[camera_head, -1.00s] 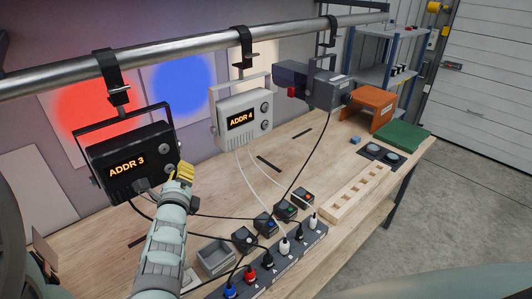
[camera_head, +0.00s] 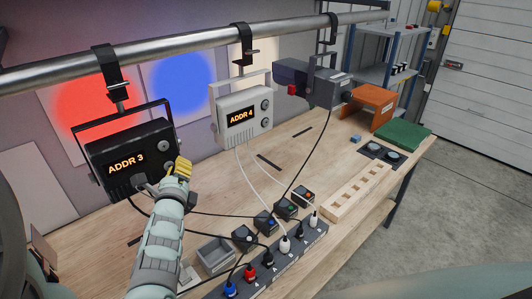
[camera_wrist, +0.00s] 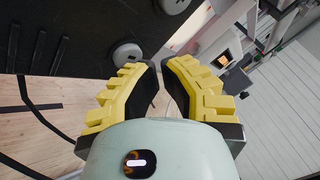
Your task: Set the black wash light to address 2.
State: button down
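The black wash light (camera_head: 147,147) hangs from the rail at the left, its lit display reading ADDR 3. In the wrist view its dark body (camera_wrist: 85,25) fills the upper left, with one round knob (camera_wrist: 127,54) just up-left of the fingertips and another knob (camera_wrist: 173,4) at the top edge. My gripper (camera_head: 180,168) is at the right end of the light's front and hides that part in the head view. The wrist view shows its yellow fingers (camera_wrist: 160,64) with a narrow gap between the tips and nothing held. The fingertips appear apart from the knob.
A white light (camera_head: 241,116) reading ADDR 4 and a dark fixture (camera_head: 308,85) hang farther right. A slotted wooden block (camera_head: 356,193) lies at the right.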

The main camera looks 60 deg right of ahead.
jog(key=shift+w+d, duration=0.15)
jog(key=shift+w, duration=0.15)
dwell(0.5)
dwell(0.4)
jog(key=shift+s+b, duration=0.5)
jog(key=shift+s, duration=0.3)
jog(key=s, duration=0.1)
jog(key=s+a+b, duration=0.1)
jog(key=s, duration=0.2)
jog(key=shift+s+a+b, duration=0.25)
jog(key=shift+s+b, duration=0.05)
jog(key=shift+s, duration=0.1)
jog(key=shift+w+a+r, duration=0.1)
dwell(0.4)
